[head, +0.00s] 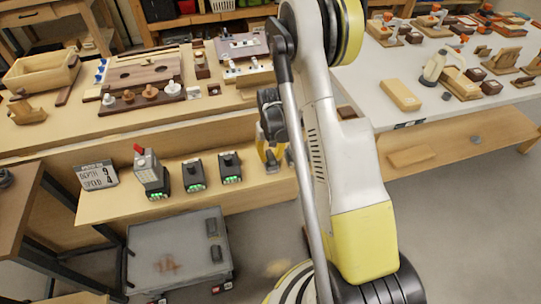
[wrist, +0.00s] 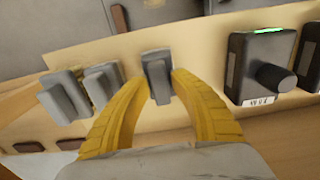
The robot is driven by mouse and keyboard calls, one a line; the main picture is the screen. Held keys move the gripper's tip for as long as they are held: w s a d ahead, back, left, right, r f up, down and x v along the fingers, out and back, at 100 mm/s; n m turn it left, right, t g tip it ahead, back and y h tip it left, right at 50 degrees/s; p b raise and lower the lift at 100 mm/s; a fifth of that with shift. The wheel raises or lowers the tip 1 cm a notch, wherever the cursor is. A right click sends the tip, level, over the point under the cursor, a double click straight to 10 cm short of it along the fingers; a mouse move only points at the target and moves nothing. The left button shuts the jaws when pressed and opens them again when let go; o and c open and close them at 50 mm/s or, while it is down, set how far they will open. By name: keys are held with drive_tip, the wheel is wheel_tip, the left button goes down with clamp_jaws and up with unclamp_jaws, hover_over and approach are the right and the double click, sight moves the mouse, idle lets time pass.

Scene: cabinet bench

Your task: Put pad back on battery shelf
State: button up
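In the wrist view, a grey block-shaped pad (wrist: 157,76) lies between the two yellow fingertips of my gripper (wrist: 159,84). The fingertips are close to its sides, but I cannot tell whether they press on it. Two similar grey blocks (wrist: 62,97) and (wrist: 101,86) are side by side to the left, on the pale wooden battery shelf (wrist: 205,45). In the head view, the yellow fingers of my gripper (head: 270,155) are over the right part of the battery shelf (head: 115,207). My arm hides much of that area.
One unit (wrist: 262,68) is right of my fingers in the wrist view. A grey case (head: 175,250) lies on the floor. The bench above is crowded.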

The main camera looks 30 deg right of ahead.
idle(0.3)
wheel_tip(320, 180, up, 13)
drive_tip(key=p, duration=0.5)
wheel_tip(320, 180, up, 8)
drive_tip(key=t, duration=0.1)
hover_over(270, 155)
drive_tip(key=s+a, duration=0.2)
drive_tip(key=a, duration=0.1)
drive_tip(key=s+a+r+n+t, duration=0.3)
drive_tip(key=s+a+r+t, duration=0.3)
drive_tip(key=s+a+r, duration=0.6)
drive_tip(key=s+r, duration=0.2)
drive_tip(key=s, duration=0.2)
drive_tip(key=shift+a, duration=0.2)
drive_tip(key=shift+r, duration=0.1)
